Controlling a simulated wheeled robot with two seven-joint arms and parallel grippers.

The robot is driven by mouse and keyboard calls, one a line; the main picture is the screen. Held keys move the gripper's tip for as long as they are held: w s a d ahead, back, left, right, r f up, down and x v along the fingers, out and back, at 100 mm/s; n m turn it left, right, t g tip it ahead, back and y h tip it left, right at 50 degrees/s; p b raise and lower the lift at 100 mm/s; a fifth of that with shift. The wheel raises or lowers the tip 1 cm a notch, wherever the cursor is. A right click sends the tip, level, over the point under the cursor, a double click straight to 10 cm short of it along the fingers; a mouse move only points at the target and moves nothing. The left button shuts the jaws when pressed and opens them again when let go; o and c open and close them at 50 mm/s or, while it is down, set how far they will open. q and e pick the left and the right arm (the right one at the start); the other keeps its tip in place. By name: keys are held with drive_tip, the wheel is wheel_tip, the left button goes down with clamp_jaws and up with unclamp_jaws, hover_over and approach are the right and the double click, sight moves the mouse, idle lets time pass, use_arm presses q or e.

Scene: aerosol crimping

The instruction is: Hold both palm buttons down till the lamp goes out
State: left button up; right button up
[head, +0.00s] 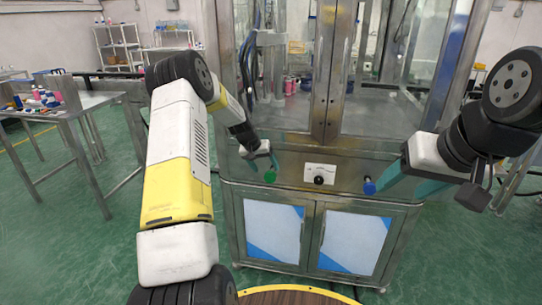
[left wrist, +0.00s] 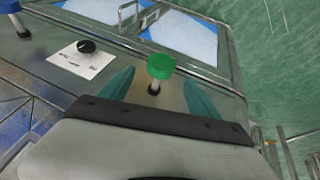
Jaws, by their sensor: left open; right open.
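A green palm button (head: 270,176) sits on a short stem on the machine's front panel. In the left wrist view the green button (left wrist: 161,67) shows between the teal fingers of my open, empty left gripper (left wrist: 158,88); I cannot tell whether they touch it. In the head view my left gripper (head: 264,158) is at this button. A blue palm button (head: 369,186) stands on the right of the panel. My right gripper (head: 398,182) is open just right of it; contact is unclear. The blue button (left wrist: 9,6) is cut off in the left wrist view. I cannot make out a lamp.
Between the buttons is a white plate with a black knob (head: 319,180). The glazed steel machine (head: 330,90) rises above, with blue-white cabinet doors (head: 273,230) below. A steel table (head: 90,102) with small items stands at left. A brown round top (head: 290,297) is in front.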

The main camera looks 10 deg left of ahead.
sight(269, 172)
use_arm(q)
drive_tip(key=x, duration=0.6)
drive_tip(key=shift+c, duration=0.2)
